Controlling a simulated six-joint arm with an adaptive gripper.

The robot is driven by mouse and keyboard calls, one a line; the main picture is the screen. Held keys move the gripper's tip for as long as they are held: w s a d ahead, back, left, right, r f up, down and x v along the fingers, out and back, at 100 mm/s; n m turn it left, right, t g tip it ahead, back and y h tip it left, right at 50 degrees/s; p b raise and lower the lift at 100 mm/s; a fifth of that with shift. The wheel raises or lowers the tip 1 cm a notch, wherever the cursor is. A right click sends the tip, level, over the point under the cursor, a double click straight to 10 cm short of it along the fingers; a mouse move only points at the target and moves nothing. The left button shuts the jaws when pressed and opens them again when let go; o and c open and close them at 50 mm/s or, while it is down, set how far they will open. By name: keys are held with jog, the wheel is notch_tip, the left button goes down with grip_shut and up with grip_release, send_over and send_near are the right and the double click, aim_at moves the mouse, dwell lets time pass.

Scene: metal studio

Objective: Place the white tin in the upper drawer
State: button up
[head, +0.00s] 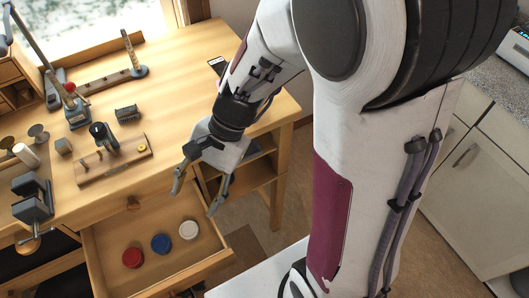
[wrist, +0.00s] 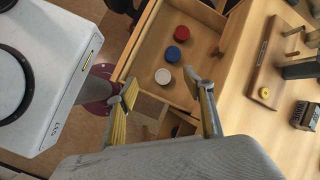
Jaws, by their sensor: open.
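The white tin (head: 189,230) lies in the open upper drawer (head: 205,253), at the right of a row with a blue tin (head: 161,243) and a red tin (head: 132,257). In the wrist view the white tin (wrist: 163,76) is the nearest of the row to my gripper, with the blue tin (wrist: 173,54) and the red tin (wrist: 182,33) beyond it. My gripper (head: 194,204) is open and empty. It hangs above the drawer's right back part, its fingers apart and clear of the tins.
The wooden workbench (head: 180,80) holds a peg board (head: 113,163), a vise (head: 33,198) and several small tools. The drawer's walls stand around the tins. A grey cabinet (head: 470,190) stands at the right. The front part of the benchtop at right is mostly clear.

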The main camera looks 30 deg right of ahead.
jog(key=s+d+r+n+t+h, duration=0.3)
jog(key=d+r+n, duration=0.2)
jog(key=d+r, duration=0.1)
jog(key=s+d+r+n+t+h, duration=0.3)
jog(key=s+d+r+n, duration=0.1)
jog(key=r, duration=0.4)
jog(key=shift+d+n+t+h, duration=0.3)
jog(key=shift+d+n, duration=0.3)
jog(key=shift+d, duration=0.65)
